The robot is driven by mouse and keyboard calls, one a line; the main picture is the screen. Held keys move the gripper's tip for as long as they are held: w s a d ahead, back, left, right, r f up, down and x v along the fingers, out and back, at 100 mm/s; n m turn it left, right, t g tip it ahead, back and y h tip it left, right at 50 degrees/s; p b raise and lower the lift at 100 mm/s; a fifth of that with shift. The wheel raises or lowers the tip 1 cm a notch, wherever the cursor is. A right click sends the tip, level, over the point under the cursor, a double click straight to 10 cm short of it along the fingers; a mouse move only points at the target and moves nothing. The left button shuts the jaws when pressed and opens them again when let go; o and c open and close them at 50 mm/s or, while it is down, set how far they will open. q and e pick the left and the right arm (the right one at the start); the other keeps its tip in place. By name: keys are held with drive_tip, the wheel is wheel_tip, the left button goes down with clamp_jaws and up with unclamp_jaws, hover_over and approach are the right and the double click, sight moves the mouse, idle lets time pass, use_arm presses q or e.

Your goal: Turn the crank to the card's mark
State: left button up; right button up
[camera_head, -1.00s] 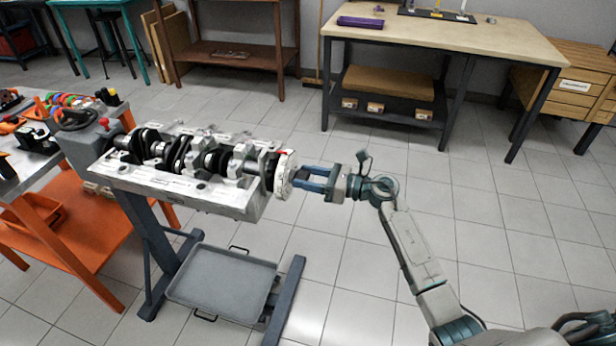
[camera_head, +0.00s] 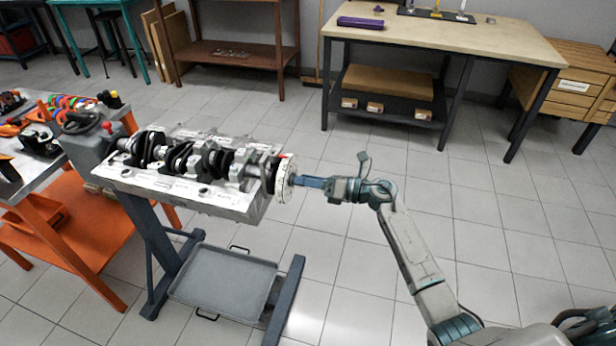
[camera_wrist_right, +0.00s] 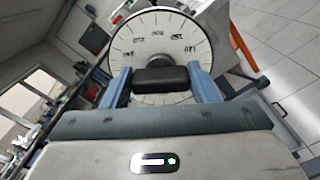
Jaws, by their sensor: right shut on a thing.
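The crankshaft (camera_head: 212,160) lies in the pale engine block (camera_head: 178,186) on a stand. A white degree wheel (camera_head: 286,182) sits at its right end, with a small red piece (camera_head: 289,155) at its top edge. My right gripper (camera_head: 303,181) faces the wheel from the right, its fingers seen edge-on. In the right wrist view, it is shut on a black block (camera_wrist_right: 160,77) in front of the wheel (camera_wrist_right: 183,62). The wheel's numbers appear tilted or inverted there. I cannot make out a card with a mark. My left gripper is not in view.
A grey tray (camera_head: 222,283) rests low on the stand (camera_head: 160,240). An orange bench (camera_head: 62,235) with tools stands at the left. A wooden-topped table (camera_head: 450,38) stands at the back right. The floor around my right arm is clear.

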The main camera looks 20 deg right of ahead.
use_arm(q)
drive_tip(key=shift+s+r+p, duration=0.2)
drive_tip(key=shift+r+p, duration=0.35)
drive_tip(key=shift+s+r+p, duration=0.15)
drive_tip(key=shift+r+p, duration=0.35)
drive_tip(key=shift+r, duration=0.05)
use_arm(e)
drive_tip(key=shift+f+m, duration=0.1)
drive_tip(key=shift+m, duration=2)
drive_tip(key=o, duration=1)
drive_tip(key=shift+d, duration=0.1)
use_arm(q)
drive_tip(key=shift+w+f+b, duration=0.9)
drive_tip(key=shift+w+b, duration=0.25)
drive_tip(key=shift+b, duration=0.4)
use_arm(e)
drive_tip(key=shift+v, duration=5.4)
